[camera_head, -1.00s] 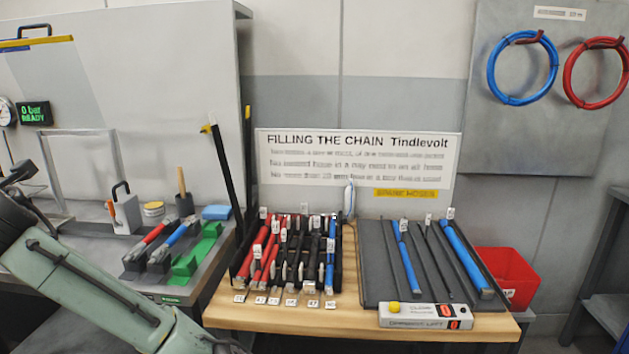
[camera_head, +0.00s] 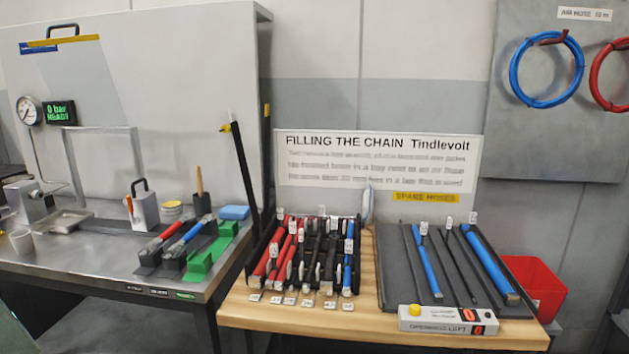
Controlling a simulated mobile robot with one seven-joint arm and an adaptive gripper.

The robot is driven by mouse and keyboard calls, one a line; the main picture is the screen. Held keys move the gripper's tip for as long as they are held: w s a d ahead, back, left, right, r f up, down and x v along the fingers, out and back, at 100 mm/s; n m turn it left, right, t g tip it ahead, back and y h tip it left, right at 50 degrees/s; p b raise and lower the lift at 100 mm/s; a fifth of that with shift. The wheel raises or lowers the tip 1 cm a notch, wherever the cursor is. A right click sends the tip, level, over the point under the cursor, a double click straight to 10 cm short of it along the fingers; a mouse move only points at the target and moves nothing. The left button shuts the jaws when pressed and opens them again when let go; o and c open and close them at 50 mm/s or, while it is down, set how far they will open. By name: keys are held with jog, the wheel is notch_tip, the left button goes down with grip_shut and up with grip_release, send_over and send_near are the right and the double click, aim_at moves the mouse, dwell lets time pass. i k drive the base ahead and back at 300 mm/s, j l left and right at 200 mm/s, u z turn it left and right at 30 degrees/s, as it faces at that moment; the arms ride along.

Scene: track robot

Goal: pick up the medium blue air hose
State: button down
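Several straight blue hoses are in view. On the dark grooved tray (camera_head: 393,276) lie a thinner blue hose (camera_head: 427,267) left of centre and a thicker blue hose (camera_head: 488,262) at the right, both with white tags at their far ends. Another blue hose (camera_head: 347,272) is at the right end of the black rack (camera_head: 331,268), beside red and black hoses. A short blue hose (camera_head: 186,236) rests in a holder on the grey bench. The tags are too small to read, so I cannot tell which is the medium one. My gripper is not in view.
A white control box (camera_head: 447,325) with a yellow button stands in front of the tray on the wooden table (camera_head: 380,338). A red bin (camera_head: 535,285) is at the right. The grey bench (camera_head: 75,262) stands left. A blue coil (camera_head: 515,75) hangs on the wall panel.

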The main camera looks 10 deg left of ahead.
aim_at(347, 282)
jog(key=j+z, duration=0.5)
jog(key=j, duration=2.3)
jog(key=i, duration=0.05)
